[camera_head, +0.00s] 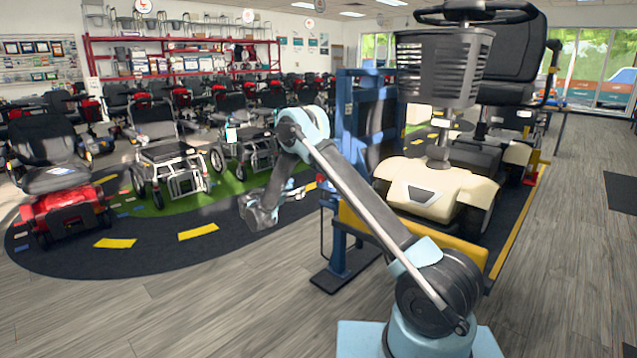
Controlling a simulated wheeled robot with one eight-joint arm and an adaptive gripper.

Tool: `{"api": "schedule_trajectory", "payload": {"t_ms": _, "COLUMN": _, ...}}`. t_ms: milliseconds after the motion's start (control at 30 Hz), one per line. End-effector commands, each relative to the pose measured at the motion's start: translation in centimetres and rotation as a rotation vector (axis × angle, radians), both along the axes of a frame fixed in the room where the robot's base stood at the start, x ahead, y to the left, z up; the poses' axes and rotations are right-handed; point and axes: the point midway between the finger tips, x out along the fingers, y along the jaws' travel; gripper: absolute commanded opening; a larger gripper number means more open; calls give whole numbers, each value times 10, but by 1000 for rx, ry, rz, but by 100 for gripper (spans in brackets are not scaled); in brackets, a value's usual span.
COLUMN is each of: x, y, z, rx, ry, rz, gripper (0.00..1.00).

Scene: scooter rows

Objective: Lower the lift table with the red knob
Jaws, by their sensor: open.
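The lift table (517,221) stands right of centre, with a yellow edge and a blue upright frame (347,125) at its left. A cream scooter (430,190) with a dark basket and seat stands on its raised platform.
A blue leg with a dark foot (345,272) stands on the floor below the table's left end. Power chairs, including a red one (62,208), line the left.

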Motion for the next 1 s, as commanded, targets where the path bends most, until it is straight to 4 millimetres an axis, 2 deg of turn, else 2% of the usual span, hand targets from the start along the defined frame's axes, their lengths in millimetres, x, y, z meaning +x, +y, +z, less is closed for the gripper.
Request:
{"api": "schedule_trajectory", "payload": {"t_ms": 100, "x": 17, "y": -16, "z": 0, "rx": -1, "ry": 1, "rz": -6, "gripper": 59}}
{"api": "schedule_trajectory", "payload": {"t_ms": 700, "x": 101, "y": -85, "z": 1, "rx": 0, "ry": 1, "rz": -10, "gripper": 59}}
{"api": "schedule_trajectory", "payload": {"t_ms": 1000, "x": 124, "y": -102, "z": 0, "rx": -1, "ry": 1, "rz": -8, "gripper": 59}}
